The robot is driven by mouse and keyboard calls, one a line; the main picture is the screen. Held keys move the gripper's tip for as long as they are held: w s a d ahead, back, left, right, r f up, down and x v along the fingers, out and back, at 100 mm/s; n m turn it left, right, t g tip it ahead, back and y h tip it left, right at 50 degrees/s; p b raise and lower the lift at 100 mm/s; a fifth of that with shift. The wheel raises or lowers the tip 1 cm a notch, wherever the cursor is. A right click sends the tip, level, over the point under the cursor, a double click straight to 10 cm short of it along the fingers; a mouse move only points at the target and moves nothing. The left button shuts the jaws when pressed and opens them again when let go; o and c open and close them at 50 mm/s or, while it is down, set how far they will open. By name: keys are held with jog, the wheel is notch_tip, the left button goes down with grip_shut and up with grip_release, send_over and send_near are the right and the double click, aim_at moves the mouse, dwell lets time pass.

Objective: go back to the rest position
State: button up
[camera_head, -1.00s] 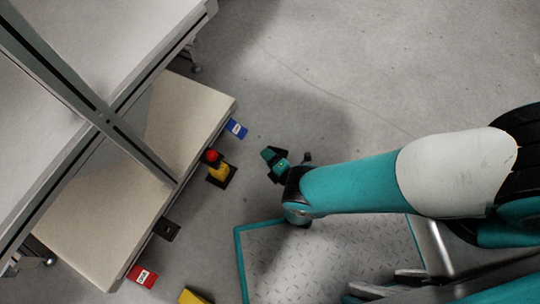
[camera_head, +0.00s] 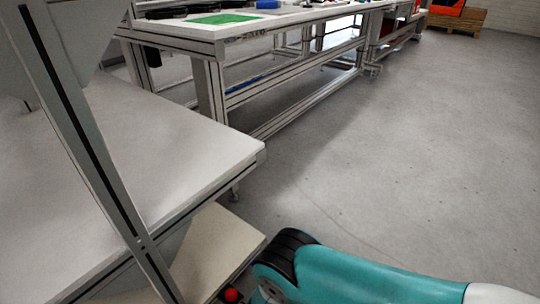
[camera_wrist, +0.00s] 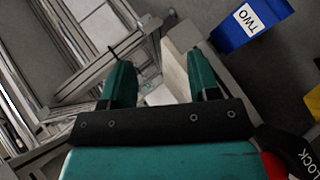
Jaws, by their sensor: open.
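My gripper (camera_wrist: 164,82) shows in the wrist view with its two teal fingers apart and nothing between them. Beyond the fingers lie a pale board edge and metal frame bars. In the head view my teal arm reaches in from the lower right, and the gripper itself is out of sight there. No helmet shell can be made out for certain in either view.
A grey-white table (camera_head: 150,165) with an upright post (camera_head: 85,140) stands at the left, over a lower pale shelf (camera_head: 215,250) with a red button (camera_head: 231,295). A blue block marked TWO (camera_wrist: 248,24) is near the gripper. A long workbench (camera_head: 215,32) stands behind. Open floor (camera_head: 420,150) lies right.

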jog(key=w+r+m+g+h, duration=0.25)
jog(key=w+r+m, duration=0.25)
jog(key=r, duration=0.8)
jog(key=s+d+r+m+g+y, duration=0.1)
jog(key=d+r+m+g, duration=0.1)
jog(key=r, duration=0.6)
jog(key=s+d+r+m+g+y, duration=0.1)
jog(key=s+d+r+m+g, duration=0.15)
jog(key=r, duration=0.65)
jog(key=s+d+r+g+y, duration=0.2)
jog(key=s+d+r+g, duration=0.15)
jog(key=s+r, duration=0.85)
jog(key=s+d+r+g+y, duration=0.2)
jog(key=s+d+r, duration=0.45)
jog(key=s, duration=0.85)
notch_tip(320, 180, up, 38)
jog(key=a+p, duration=0.1)
jog(key=p, duration=3.6)
jog(key=shift+s+a+r, duration=0.15)
jog(key=shift+s+r, duration=0.1)
jog(key=shift+s, duration=0.2)
jog(key=shift+n, duration=0.25)
